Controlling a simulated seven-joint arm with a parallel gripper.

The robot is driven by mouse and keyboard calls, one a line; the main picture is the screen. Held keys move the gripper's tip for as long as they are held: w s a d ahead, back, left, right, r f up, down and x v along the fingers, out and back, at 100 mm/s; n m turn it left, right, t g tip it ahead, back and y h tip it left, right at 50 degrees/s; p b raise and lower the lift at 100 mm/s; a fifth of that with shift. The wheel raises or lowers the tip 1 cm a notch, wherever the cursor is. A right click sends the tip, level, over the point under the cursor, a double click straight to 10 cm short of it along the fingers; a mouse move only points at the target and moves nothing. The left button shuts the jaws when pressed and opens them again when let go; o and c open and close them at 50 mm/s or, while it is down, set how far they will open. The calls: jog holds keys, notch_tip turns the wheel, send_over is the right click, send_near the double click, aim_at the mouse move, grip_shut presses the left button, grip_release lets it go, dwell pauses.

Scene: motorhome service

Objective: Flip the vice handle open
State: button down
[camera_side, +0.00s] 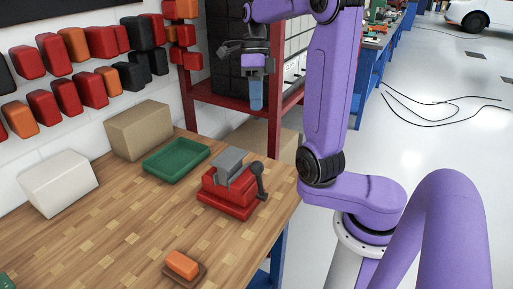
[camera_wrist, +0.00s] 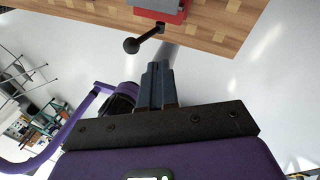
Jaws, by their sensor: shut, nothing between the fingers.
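The vice (camera_side: 225,196) has a red body and grey jaws and sits near the right edge of the wooden bench. Its dark handle (camera_side: 259,180) is on the vice's right side, with a round knob near the top. In the wrist view, the handle (camera_wrist: 142,40) sticks out from the red vice (camera_wrist: 158,14) at the top, its ball knob to the left. My gripper (camera_side: 256,106) is shut and empty, above and behind the vice in the side view, clear of the handle. In the wrist view, the closed fingers (camera_wrist: 158,68) point toward the bench edge, below the handle.
On the bench (camera_side: 110,235) are a green tray (camera_side: 176,160), a tan box (camera_side: 139,130), a white box (camera_side: 58,184) and an orange block (camera_side: 182,264) on a brown base. A red shelf frame (camera_side: 220,103) stands behind the bench. Floor beyond the right edge is open.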

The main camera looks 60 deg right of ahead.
jog(key=s+a+f, duration=0.3)
jog(key=a+f, duration=0.3)
jog(key=f, duration=0.4)
jog(key=shift+s, duration=0.2)
jog(key=a+f, duration=0.1)
jog(key=a, duration=0.6)
jog(key=shift+f, duration=0.3)
